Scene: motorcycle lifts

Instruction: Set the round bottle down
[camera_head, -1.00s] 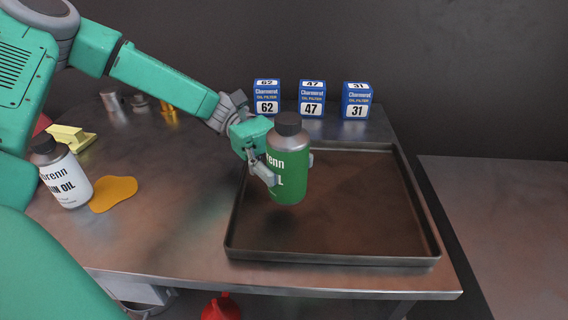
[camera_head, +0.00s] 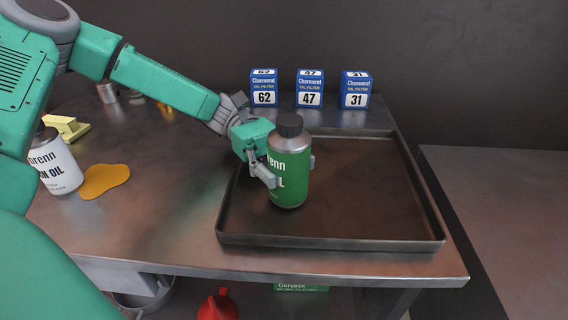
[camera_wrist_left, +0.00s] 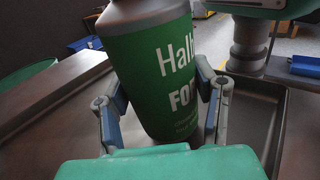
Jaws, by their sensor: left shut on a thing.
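The round bottle (camera_head: 289,172) is green with a grey shoulder and a dark cap. It stands upright over the left part of the shallow dark tray (camera_head: 370,243), its base at or just above the tray floor; I cannot tell if it touches. My left gripper (camera_head: 288,170) is shut around the bottle's middle from the left. In the left wrist view the bottle (camera_wrist_left: 158,70) fills the space between the fingers (camera_wrist_left: 163,112). My right gripper is not in view.
Three blue oil filter boxes (camera_head: 310,88) stand behind the tray. A white oil bottle (camera_head: 57,165), an orange puddle-like patch (camera_head: 104,180) and a yellow object (camera_head: 66,128) are at the left. The tray's right side is empty. A red object (camera_head: 218,306) is below the table.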

